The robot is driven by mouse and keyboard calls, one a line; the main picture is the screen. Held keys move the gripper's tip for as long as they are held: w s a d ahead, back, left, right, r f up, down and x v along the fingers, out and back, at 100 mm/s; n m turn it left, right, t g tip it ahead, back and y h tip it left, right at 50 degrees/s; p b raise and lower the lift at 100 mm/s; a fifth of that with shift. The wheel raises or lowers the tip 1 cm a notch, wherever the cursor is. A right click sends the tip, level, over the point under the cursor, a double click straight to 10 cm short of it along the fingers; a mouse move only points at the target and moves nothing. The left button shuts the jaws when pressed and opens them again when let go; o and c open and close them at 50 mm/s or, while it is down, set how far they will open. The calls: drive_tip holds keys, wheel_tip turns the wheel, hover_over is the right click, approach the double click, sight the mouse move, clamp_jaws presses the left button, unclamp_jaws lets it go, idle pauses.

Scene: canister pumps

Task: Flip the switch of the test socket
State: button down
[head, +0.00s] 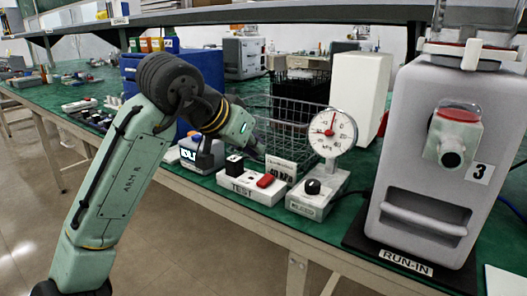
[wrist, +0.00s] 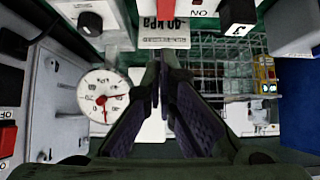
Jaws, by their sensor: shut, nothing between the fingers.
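The test socket (head: 247,192) is a white box marked TEST on the front of the green table. It carries a red switch (head: 265,181) on its right and a black block (head: 234,165) on its left. In the wrist view the red switch (wrist: 203,7) and black block (wrist: 238,13) are cut by the top edge. My gripper (head: 258,152) is above and behind the socket, apart from the switch. In the wrist view the gripper (wrist: 165,60) has its dark fingers together and empty. Which way the switch is tipped is unclear.
A "-40 kPa" card (head: 280,168) stands just behind the socket. The dial gauge (head: 331,131) and bleed box (head: 316,197) are to its right, then the grey RUN-IN machine (head: 418,170). A wire basket (head: 288,130) is behind. A small display box (head: 201,156) stands left.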

drive_tip(key=v, duration=0.5)
drive_tip(key=shift+f, duration=0.1)
